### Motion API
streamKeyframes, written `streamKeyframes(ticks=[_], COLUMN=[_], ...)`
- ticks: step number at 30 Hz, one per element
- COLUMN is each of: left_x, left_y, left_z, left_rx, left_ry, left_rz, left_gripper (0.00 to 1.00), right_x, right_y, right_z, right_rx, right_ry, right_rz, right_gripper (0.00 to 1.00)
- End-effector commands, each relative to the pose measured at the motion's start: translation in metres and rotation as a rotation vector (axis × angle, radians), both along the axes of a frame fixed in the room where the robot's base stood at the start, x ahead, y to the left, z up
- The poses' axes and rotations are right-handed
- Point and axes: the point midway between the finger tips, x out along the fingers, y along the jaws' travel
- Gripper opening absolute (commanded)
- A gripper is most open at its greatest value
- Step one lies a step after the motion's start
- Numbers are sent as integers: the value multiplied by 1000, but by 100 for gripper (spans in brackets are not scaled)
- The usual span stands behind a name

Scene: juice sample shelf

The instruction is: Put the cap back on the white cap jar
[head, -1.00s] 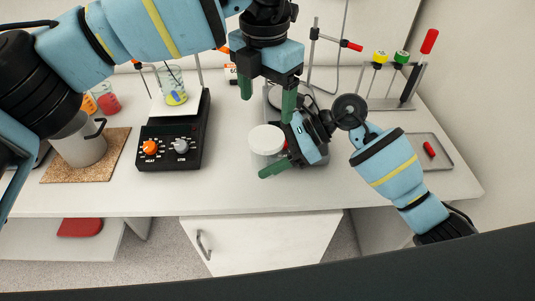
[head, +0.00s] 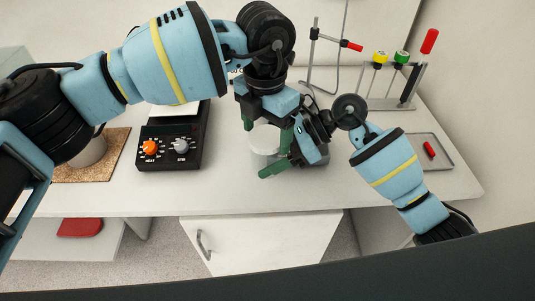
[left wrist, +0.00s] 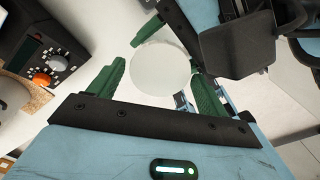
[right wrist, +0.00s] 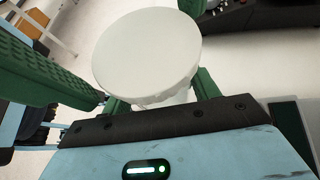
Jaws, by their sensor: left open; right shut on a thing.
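The white jar (head: 261,160) stands upright on the bench in the head view, with the white cap (head: 264,139) on top. The cap is a pale disc in the left wrist view (left wrist: 160,68) and the right wrist view (right wrist: 147,48). I cannot tell whether it is fully seated. My right gripper (head: 276,160) is shut on the jar's body, low and from the right. My left gripper (head: 267,133) is open and points down from above, its green fingers on either side of the cap. I cannot tell whether they touch it.
A hotplate (head: 170,150) with orange and grey knobs stands left of the jar. A grey tray (head: 440,163) with a red piece is at the right. A rack with coloured tops (head: 392,103) stands behind. The front bench strip is clear.

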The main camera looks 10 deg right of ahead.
Motion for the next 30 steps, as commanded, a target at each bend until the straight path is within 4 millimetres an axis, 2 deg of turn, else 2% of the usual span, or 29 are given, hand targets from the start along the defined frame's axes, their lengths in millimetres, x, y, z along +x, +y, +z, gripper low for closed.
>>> streamKeyframes(ticks=[1,10,14,17,30], left_x=[0,0,0,0,1], left_y=[0,0,0,0,0], left_z=[0,0,0,0,0], left_rx=[0,0,0,0,-2], left_ry=[0,0,0,-1,-5], left_rz=[0,1,-15,-91,-775], left_gripper=[78,39,38,38,38], right_x=[0,0,0,0,0], right_y=[0,0,0,0,0], right_z=[0,0,0,0,0], right_rx=[0,0,0,0,0], right_ry=[0,0,0,0,-1], right_rz=[0,0,0,0,0], right_gripper=[0,0,0,0,0])
